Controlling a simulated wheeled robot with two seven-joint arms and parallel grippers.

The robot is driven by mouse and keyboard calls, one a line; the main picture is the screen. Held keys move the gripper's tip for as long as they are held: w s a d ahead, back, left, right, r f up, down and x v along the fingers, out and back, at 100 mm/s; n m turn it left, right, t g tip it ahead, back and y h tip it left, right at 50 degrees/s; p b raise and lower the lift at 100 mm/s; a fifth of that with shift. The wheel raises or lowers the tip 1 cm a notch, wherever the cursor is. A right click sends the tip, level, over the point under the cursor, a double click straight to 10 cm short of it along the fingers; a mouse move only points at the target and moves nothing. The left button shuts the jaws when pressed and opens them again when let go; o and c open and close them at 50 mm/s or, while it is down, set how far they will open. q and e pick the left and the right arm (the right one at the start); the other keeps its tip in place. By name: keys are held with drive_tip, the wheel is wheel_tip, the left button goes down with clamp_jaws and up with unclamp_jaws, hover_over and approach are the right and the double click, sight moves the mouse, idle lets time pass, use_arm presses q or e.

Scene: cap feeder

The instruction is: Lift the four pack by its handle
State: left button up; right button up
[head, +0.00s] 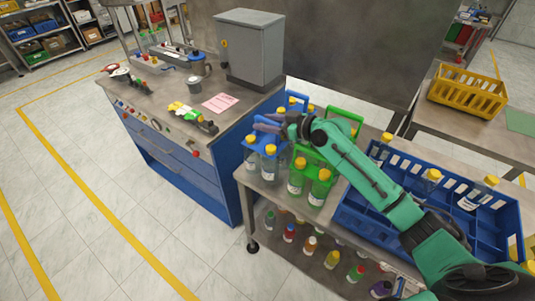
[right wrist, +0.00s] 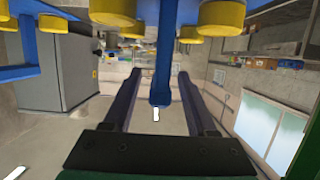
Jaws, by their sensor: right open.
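A blue four pack (head: 251,156) holding yellow-capped bottles stands at the left end of the table. My right gripper (head: 262,122) is at its top, its dark fingers level and pointing left. In the right wrist view the fingers (right wrist: 156,82) are apart, with the blue handle (right wrist: 161,55) between them, seen end-on. I see gaps on both sides of the handle. The pack's yellow caps (right wrist: 222,17) show at the top of that view. A green four pack (head: 310,155) stands just right of the blue one. My left gripper is not in view.
Another blue carrier (head: 297,98) and a green one (head: 346,114) stand behind. A blue crate (head: 350,222) with several bottles is to the right, under my right arm. A workbench with a grey box (head: 250,48) is beyond. Several bottles stand on the lower shelf.

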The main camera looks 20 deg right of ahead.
drive_tip(key=shift+d, duration=0.1)
clamp_jaws()
idle(1.2)
drive_tip(key=shift+r, duration=0.25)
drive_tip(key=shift+w, duration=0.1)
